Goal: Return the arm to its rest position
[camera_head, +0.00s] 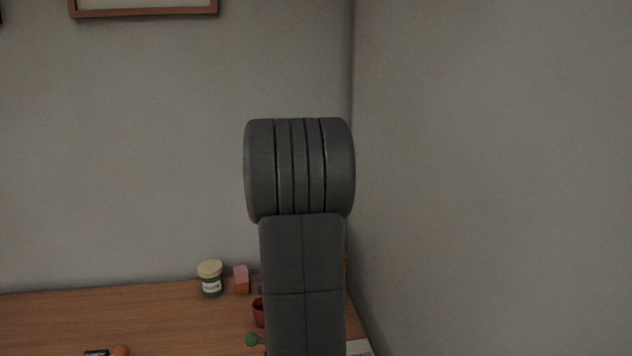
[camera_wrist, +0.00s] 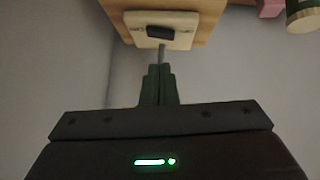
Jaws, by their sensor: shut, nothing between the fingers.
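My gripper (camera_wrist: 159,74) shows in the wrist view with its two dark green fingers together, shut and empty. My dark grey arm stands raised in the middle of the head view, in front of the room corner. My gripper is not visible in the head view. In the wrist view the fingers point toward a pale, flat object (camera_wrist: 180,38) with a dark part on it, at the edge of a wooden surface (camera_wrist: 206,9). I cannot tell whether they touch it.
The wooden table (camera_head: 165,318) stands below against the wall. On it are a lidded jar (camera_head: 211,279), a pink and orange block (camera_head: 241,280), a red cup (camera_head: 259,313), a green round object (camera_head: 252,339) and an orange one (camera_head: 120,351). A picture frame (camera_head: 145,13) hangs above. Walls close in behind and right.

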